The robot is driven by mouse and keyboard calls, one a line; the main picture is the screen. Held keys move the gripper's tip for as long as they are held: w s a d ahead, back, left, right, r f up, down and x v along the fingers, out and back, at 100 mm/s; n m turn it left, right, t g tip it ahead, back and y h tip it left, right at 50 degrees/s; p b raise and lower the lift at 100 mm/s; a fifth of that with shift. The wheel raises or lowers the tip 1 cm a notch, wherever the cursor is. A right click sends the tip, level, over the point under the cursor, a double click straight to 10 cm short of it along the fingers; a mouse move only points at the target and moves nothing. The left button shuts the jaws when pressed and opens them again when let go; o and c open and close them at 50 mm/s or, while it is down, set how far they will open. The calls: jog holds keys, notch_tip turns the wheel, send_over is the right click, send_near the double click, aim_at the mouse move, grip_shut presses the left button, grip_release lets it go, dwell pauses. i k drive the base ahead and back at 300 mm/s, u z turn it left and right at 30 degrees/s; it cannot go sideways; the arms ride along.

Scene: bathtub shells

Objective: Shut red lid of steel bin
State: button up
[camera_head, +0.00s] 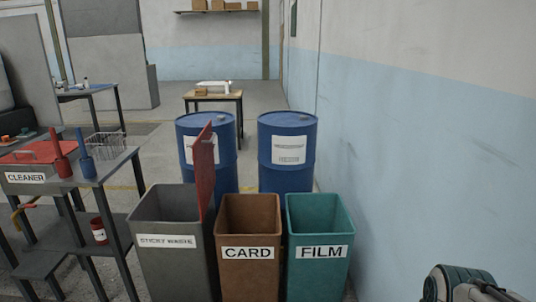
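The grey steel bin (168,264) labelled "STICKY WASTE" stands on the floor at the lower middle of the head view. Its red lid (205,165) is open and stands nearly upright along the bin's right edge, seen almost edge-on. The bin's mouth is uncovered, and its bottom is hidden. A grey and green part of my arm shows at the lower right corner, well to the right of the bin. The gripper's fingers are not in view.
A brown "CARD" bin (249,277) and a green "FILM" bin (320,273) stand to the right. Two blue drums (287,176) stand behind. A wall (430,150) bounds the right.

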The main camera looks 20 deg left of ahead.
aim_at(203, 152)
jog(key=u, duration=0.45)
jog(key=i, duration=1.1)
jog(key=u, duration=0.9)
jog(key=i, duration=0.2)
jog(key=z, duration=0.25)
jog(key=k, duration=0.45)
jog(key=u, duration=0.3)
jog(key=i, duration=1.25)
jog(key=z, duration=0.55)
